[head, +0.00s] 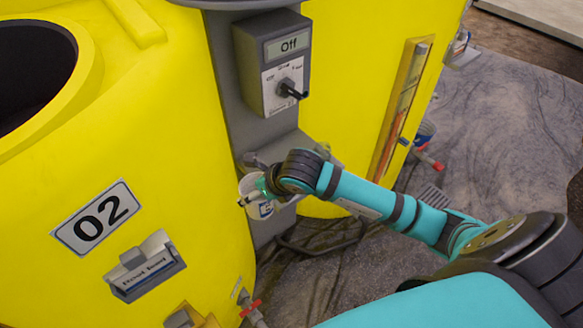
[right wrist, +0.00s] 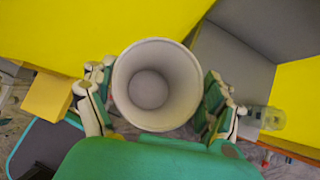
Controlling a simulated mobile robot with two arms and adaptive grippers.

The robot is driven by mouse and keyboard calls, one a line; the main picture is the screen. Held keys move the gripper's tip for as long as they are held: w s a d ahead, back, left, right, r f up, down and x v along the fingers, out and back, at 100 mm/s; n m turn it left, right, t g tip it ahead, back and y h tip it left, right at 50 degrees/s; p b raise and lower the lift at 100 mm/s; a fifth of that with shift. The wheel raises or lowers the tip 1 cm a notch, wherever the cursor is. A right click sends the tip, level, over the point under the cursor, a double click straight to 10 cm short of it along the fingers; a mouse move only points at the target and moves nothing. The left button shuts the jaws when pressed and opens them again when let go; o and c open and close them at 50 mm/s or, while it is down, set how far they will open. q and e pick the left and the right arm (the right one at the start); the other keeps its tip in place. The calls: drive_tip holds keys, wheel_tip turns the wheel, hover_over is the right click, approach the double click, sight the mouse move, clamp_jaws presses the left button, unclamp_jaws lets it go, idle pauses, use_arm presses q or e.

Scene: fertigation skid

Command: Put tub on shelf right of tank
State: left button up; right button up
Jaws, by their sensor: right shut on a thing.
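A white tub (head: 254,207) with a label partly visible is held by my right gripper (head: 262,190), in front of the grey post and beside the yellow tank marked 02 (head: 185,130). In the right wrist view I look into the open, empty tub (right wrist: 153,122), with fingers on both sides of it. A grey ledge (head: 283,146) projects from the post below the switch box, right of tank 02. My arm hides part of it. My left gripper is out of view.
A grey switch box (head: 272,62) reading Off, with a black knob, is above the ledge. A second yellow tank (head: 350,65) stands right of the post. A clear container (right wrist: 271,118) shows in the wrist view. A red-handled valve (head: 250,309) is low near tank 02.

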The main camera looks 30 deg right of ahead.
drive_tip(key=shift+w+d+f, duration=0.25)
drive_tip(key=shift+w+d, duration=0.5)
drive_tip(key=shift+d, duration=0.1)
drive_tip(key=w+d+f+b, duration=0.1)
drive_tip(key=w+d+b, duration=0.1)
drive_tip(key=w+d, duration=0.1)
drive_tip(key=w+d+f+b, duration=0.2)
drive_tip(key=w+d, duration=0.1)
drive_tip(key=w+d+f+b, duration=0.1)
drive_tip(key=w+d+b, duration=0.1)
drive_tip(key=w+d, duration=0.1)
drive_tip(key=shift+w+d+f, duration=0.2)
drive_tip(key=shift+d+f, duration=0.1)
drive_tip(key=shift+d, duration=0.05)
drive_tip(key=shift+f, duration=0.2)
drive_tip(key=shift+w+r, duration=0.1)
drive_tip(key=shift+f, duration=0.2)
drive_tip(key=o, duration=1)
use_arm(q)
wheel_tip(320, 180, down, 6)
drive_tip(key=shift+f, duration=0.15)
use_arm(e)
drive_tip(key=shift+r, duration=0.1)
